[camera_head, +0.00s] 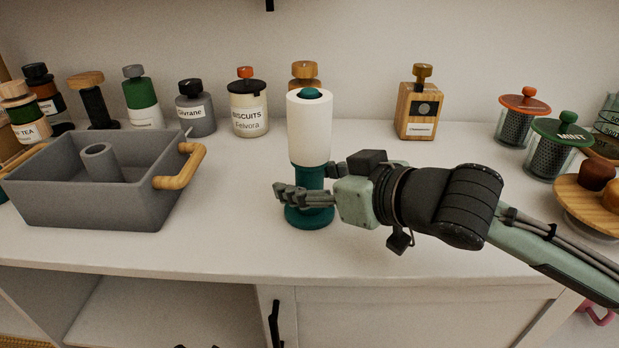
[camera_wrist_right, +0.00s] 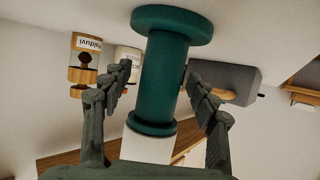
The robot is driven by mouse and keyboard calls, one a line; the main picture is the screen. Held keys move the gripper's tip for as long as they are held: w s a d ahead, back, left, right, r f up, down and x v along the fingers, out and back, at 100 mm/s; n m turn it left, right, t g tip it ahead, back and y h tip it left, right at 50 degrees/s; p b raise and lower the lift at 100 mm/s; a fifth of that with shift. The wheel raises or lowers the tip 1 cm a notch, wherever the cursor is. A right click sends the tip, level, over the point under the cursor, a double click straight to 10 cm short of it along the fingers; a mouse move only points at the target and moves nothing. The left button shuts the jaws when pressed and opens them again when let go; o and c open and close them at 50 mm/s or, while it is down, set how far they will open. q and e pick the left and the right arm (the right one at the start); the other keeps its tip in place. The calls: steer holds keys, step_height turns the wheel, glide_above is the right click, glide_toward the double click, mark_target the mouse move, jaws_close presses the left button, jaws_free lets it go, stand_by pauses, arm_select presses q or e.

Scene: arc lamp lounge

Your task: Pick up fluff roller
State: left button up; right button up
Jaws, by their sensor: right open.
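The fluff roller (camera_head: 309,130) stands upright on the white counter, with a white roll on top and a teal handle and base. My right gripper (camera_head: 300,185) comes in from the right at the height of the teal handle. Its fingers are open, one on each side of the handle. In the right wrist view the teal handle (camera_wrist_right: 165,75) lies between the two open fingers (camera_wrist_right: 163,85), with gaps visible on both sides. The white roll is only partly seen there. My left gripper is not in view.
A grey bin (camera_head: 110,195) with wooden handles stands on the left. Several jars line the wall, including a biscuits jar (camera_head: 248,108) and a wooden bottle (camera_head: 418,108). Green and orange-lidded jars and a wooden stand (camera_head: 590,204) are at right. The counter's front strip is clear.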

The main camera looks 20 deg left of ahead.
steer(key=c, duration=1.4)
steer(key=shift+r, duration=0.1)
steer(key=shift+r, duration=0.1)
